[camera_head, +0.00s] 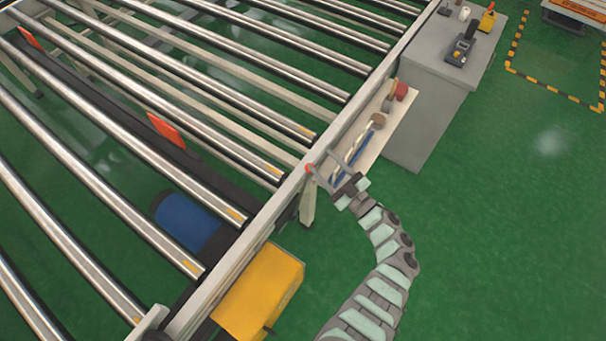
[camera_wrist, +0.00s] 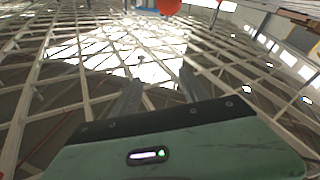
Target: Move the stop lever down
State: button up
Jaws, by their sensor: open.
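The stop lever's red ball knob (camera_head: 311,168) shows at the side rail of the roller conveyor, close to the fingertips of my gripper (camera_head: 322,164). The same red knob (camera_wrist: 168,5) shows at the top edge of the wrist view, partly cut off. It lies beyond the fingers of my gripper (camera_wrist: 158,86), which are spread apart with nothing between them. The lever's shaft is hard to make out, and I cannot tell whether a finger touches the knob. Two orange-red stop plates (camera_head: 166,130) (camera_head: 31,38) stand upright between the rollers.
The roller conveyor (camera_head: 345,128) fills the left. A yellow box (camera_head: 260,292) sits by its rail, near a blue cylinder (camera_head: 185,218). A shelf with tools (camera_head: 402,118) and a grey cabinet (camera_head: 424,120) stand behind my gripper. Green floor (camera_head: 510,230) is clear at right.

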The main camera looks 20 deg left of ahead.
notch_tip(320, 180, down, 8)
jog(key=d+m+g+h+b, duration=0.1)
jog(key=d+g+h+b, duration=0.1)
jog(key=b, duration=0.2)
jog(key=shift+g, duration=0.4)
jog(key=x, duration=0.3)
jog(key=b+x, duration=0.1)
jog(key=x, duration=0.3)
jog(key=b+x, duration=0.1)
jog(key=x, duration=0.2)
jog(key=shift+w+a+f, duration=0.15)
jog(key=shift+a+f, duration=0.15)
jog(key=shift+f, duration=0.05)
jog(key=shift+c, duration=0.5)
grip_shut()
